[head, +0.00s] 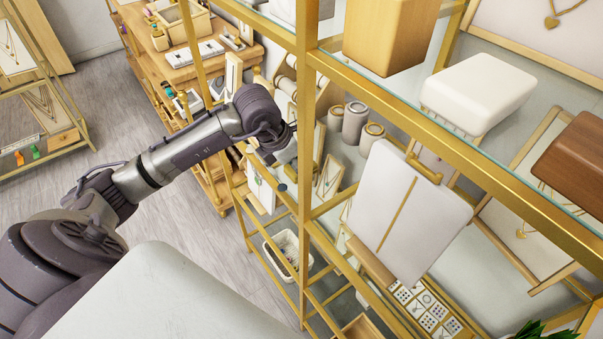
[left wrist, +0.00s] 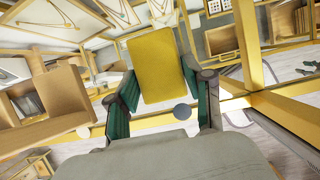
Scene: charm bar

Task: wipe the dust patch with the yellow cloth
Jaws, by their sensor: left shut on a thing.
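The yellow cloth (left wrist: 158,65) is a flat, stiff-looking yellow rectangle in the left wrist view. My left gripper (left wrist: 163,82) is shut on it, with one green-padded finger at each side. In the head view my left arm reaches in from the left, and the left gripper (head: 280,160) is small and partly hidden beside the shelf's gold post. I cannot make out the cloth in the head view. I cannot make out the dust patch in either view. My right gripper is not in view.
A gold-framed glass display shelf (head: 308,120) fills the right, with a white cushion block (head: 478,92), a necklace board (head: 408,212) and bracelet rolls (head: 355,122). A white basket (head: 287,254) sits low. A wooden counter (head: 190,67) stands behind. Grey floor (head: 110,115) is open at left.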

